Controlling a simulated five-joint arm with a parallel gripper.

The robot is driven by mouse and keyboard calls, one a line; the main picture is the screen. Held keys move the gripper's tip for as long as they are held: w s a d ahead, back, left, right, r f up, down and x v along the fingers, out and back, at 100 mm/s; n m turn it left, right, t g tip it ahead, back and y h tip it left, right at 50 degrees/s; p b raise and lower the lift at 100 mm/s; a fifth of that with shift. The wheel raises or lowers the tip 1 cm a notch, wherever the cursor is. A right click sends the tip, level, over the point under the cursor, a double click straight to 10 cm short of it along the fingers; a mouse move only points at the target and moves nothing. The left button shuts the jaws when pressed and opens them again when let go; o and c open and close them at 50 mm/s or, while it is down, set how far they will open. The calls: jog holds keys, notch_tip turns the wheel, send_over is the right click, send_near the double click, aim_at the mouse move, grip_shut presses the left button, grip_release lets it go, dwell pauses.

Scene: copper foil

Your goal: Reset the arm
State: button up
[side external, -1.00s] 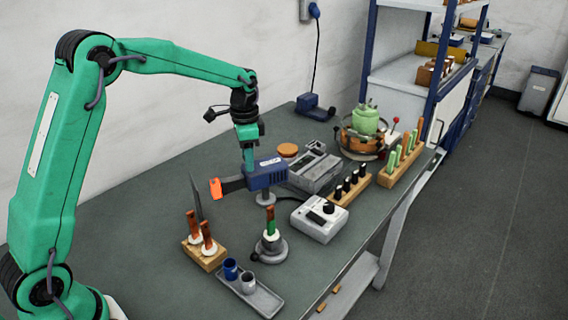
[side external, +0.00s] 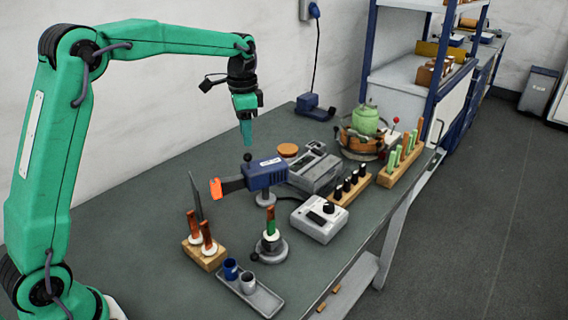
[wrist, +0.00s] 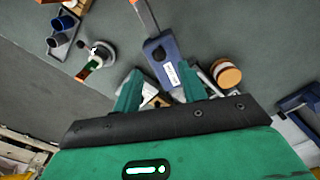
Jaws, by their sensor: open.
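My green gripper (side external: 246,132) hangs from the raised arm above the bench, pointing down. It is empty and above the blue device (side external: 264,173) with an orange-tipped end, clear of it. In the wrist view the two green fingers of my gripper (wrist: 160,92) stand apart with nothing held between them. The blue device (wrist: 166,60) lies just beyond and between the fingertips in that view.
On the bench (side external: 140,222) stand a wooden block (side external: 204,256) with upright handles, a grey tray (side external: 262,300) with two cups, a round stand (side external: 270,250), grey boxes, wooden racks, and a green vessel (side external: 366,119). A blue-framed shelf stands behind. Air above the bench is clear.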

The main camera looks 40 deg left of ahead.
jog(key=shift+s+d+r, duration=0.15)
jog(key=shift+s+r, duration=0.3)
jog(key=shift+r, duration=0.05)
jog(key=s+d+r+n+t, duration=0.1)
jog(key=s+d+n+t, duration=0.1)
jog(key=s, duration=1.1)
jog(key=s+d+r+n+t, duration=0.1)
jog(key=s+n, duration=0.4)
jog(key=s, duration=0.9)
jog(key=d+t, duration=0.1)
jog(key=t, duration=0.1)
jog(key=shift+s+d+t, duration=0.25)
jog(key=shift+d+t, duration=0.05)
jog(key=shift+r, duration=0.1)
jog(key=shift+c, duration=0.5)
